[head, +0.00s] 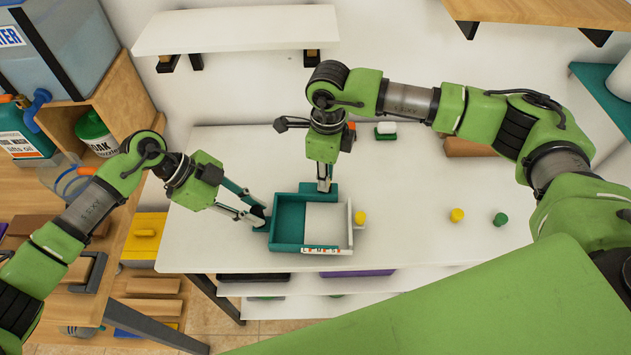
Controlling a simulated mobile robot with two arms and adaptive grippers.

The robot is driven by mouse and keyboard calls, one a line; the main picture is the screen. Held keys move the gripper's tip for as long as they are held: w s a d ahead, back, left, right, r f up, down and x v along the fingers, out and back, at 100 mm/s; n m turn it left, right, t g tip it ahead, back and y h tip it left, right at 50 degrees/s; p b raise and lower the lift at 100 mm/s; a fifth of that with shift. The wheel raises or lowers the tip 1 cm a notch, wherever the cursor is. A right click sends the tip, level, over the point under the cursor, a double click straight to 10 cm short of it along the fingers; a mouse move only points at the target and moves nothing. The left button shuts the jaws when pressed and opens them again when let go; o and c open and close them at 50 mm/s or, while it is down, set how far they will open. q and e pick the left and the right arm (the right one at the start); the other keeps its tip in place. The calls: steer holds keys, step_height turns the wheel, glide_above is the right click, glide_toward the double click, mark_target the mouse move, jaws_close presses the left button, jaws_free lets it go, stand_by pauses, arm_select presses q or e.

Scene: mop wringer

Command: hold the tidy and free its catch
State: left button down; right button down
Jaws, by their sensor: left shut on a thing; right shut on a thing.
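The tidy (289,246) is a teal open-topped box with a white section on its right side, standing on the white table. My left gripper (260,214) is shut on the tidy at its left edge. My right gripper (324,186) points down and is shut on a small teal part at the tidy's back edge, which looks like the catch. The fingers hide much of that part, so I cannot tell how the catch stands. A white strip with red marks runs along the tidy's front right.
A yellow cylinder (360,218) stands just right of the tidy. Another yellow cylinder (456,215) and a green one (500,219) stand further right. A green block with a white top (386,130) is behind. The table (420,250) is clear between them. A white shelf (235,30) hangs above.

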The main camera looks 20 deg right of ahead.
steer(key=c, duration=1.9)
jaws_free()
step_height(320, 180, up, 12)
steer(key=shift+r, duration=0.1)
